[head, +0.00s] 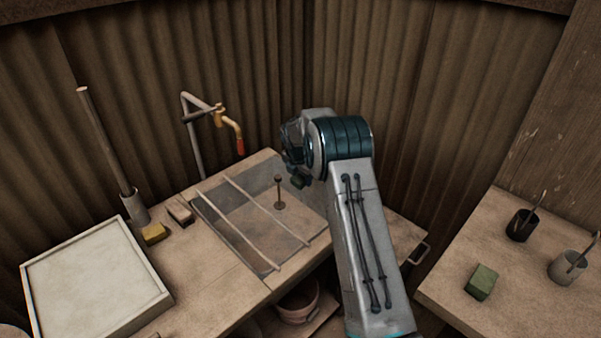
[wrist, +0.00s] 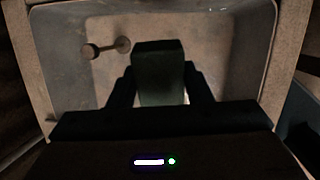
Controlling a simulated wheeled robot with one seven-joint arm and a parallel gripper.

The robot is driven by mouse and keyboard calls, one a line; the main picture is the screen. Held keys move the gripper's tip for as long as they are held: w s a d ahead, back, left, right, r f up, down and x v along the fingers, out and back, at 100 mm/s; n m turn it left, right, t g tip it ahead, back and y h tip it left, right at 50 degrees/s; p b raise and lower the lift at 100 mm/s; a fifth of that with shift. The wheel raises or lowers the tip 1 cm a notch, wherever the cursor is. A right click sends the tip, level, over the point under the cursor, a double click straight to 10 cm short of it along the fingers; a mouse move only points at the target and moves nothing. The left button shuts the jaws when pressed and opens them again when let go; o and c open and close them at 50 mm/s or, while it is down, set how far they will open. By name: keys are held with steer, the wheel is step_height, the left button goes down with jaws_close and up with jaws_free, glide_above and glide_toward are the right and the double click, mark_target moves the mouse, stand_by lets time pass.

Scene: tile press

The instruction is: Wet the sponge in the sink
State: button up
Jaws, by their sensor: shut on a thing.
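The sink (head: 250,218) is a grey basin set in the wooden counter, with two thin rods lying across it in the head view. In the wrist view the inside of the sink (wrist: 215,35) fills the upper part. My gripper (wrist: 160,85) is shut on a dark green sponge-like block (wrist: 158,65). In the head view the block (head: 299,180) shows just below my gripper (head: 296,165), over the sink's back right part. The picture is too dark to tell whether the block is wet. A tap (head: 229,122) with an orange-red tip stands behind the sink.
A knobbed upright stopper (head: 279,190) stands in the sink. A yellow block (head: 154,233) and a pinkish block (head: 181,211) lie left of it, beside a pale tray (head: 95,260). A green block (head: 482,282) and two cups are on the right table (head: 520,300).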

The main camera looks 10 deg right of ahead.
step_height(320, 180, down, 18)
steer(key=b, duration=1)
steer(key=shift+a, duration=0.35)
steer(key=shift+r, duration=0.1)
stand_by(0.4)
steer(key=shift+r+p, duration=5.1)
steer(key=shift+r, duration=3.2)
steer(key=shift+r+p, duration=1.35)
steer(key=shift+r, duration=0.65)
